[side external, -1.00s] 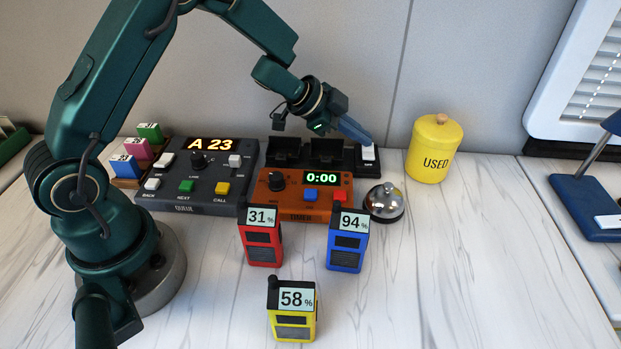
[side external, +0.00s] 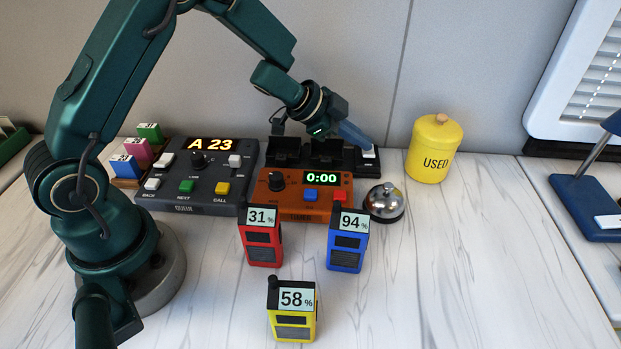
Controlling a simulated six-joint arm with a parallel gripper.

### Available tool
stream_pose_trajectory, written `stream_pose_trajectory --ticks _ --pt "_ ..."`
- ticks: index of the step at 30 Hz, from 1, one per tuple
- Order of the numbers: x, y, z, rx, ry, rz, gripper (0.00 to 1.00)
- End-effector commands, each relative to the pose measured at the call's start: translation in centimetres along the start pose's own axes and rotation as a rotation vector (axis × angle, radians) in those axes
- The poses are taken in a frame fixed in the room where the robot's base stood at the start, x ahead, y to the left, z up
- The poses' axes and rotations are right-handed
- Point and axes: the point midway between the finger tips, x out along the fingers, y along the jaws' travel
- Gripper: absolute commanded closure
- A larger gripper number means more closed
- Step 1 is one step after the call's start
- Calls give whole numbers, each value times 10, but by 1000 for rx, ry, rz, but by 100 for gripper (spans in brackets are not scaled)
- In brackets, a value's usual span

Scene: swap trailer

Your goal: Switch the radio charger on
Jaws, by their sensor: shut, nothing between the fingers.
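The radio charger (side external: 283,153) is a black base with empty slots, standing at the back behind the orange timer box. A white switch (side external: 369,154) sits at its right end. My gripper (side external: 366,146) is shut and empty, its blue fingertips pointing down at the switch and seeming to touch it. The fingers hide part of the switch and of the charger's right side. Three radios stand upright in front: red (side external: 262,240) reading 31%, blue (side external: 347,242) reading 94% and yellow (side external: 292,310) reading 58%. No lit indicator on the charger can be made out.
An orange timer box (side external: 290,207) showing 0:00 stands in front of the charger. A silver bell (side external: 385,203) and a yellow USED canister (side external: 434,152) are to the right. A dark queue panel (side external: 200,180) showing A 23 is to the left. The right front table is clear.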

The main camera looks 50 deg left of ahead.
Motion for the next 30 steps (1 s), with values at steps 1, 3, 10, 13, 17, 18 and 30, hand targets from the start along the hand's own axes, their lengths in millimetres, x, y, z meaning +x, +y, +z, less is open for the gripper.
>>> stream_pose_trajectory --ticks 1,3,10,13,17,18,30 --pt "0 2 -1 -1 0 1 100" --pt "-1 3 -1 -1 0 2 100" --pt "-1 3 -1 -1 0 2 100" --pt "-1 3 -1 -1 1 1 100" --pt "-6 2 -7 2 2 1 100" --pt "-9 2 -10 2 3 1 100" --pt "-62 -3 -30 -1 2 -3 100"
